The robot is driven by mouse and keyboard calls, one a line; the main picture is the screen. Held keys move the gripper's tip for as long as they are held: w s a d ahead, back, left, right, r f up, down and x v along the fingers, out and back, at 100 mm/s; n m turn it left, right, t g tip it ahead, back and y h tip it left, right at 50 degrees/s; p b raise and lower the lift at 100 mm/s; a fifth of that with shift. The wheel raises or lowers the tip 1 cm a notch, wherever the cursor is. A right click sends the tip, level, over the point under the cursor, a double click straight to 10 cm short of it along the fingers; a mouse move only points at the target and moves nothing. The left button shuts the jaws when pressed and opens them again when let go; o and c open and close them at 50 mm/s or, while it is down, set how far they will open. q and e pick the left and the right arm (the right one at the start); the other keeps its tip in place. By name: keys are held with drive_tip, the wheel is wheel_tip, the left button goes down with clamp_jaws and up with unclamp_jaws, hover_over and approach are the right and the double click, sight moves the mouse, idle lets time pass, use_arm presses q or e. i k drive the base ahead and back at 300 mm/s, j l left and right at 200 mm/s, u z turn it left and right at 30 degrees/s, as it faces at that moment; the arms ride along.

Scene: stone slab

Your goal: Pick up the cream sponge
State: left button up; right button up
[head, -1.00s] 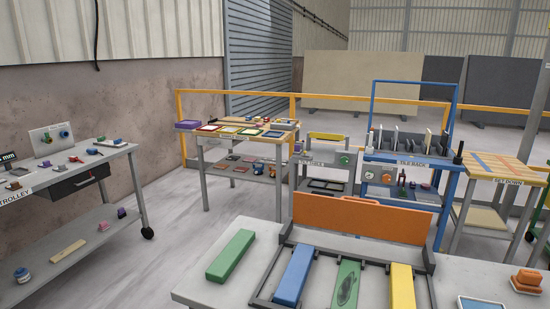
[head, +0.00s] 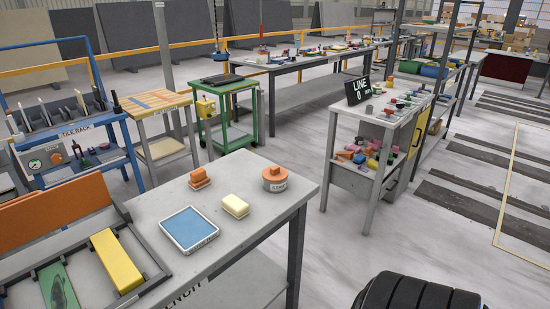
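The cream sponge (head: 235,206) lies on the grey workbench (head: 270,195) in the head view, near the bench's right part. It is a small pale yellow block with rounded edges. A blue-topped tray with a white rim (head: 189,230) lies to its lower left. An orange block (head: 199,179) is behind it to the left, and a round orange item (head: 274,178) is behind it to the right. Nothing covers the sponge. Neither of my grippers shows in the view.
A dark rack with a yellow block (head: 117,262) and a green block (head: 59,287) fills the bench's left. A black ribbed object (head: 418,293) is at the bottom right. Open floor (head: 330,255) lies right of the bench. A line cart (head: 375,140) stands beyond.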

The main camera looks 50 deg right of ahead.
sight(236, 207)
drive_tip(key=z, duration=1.35)
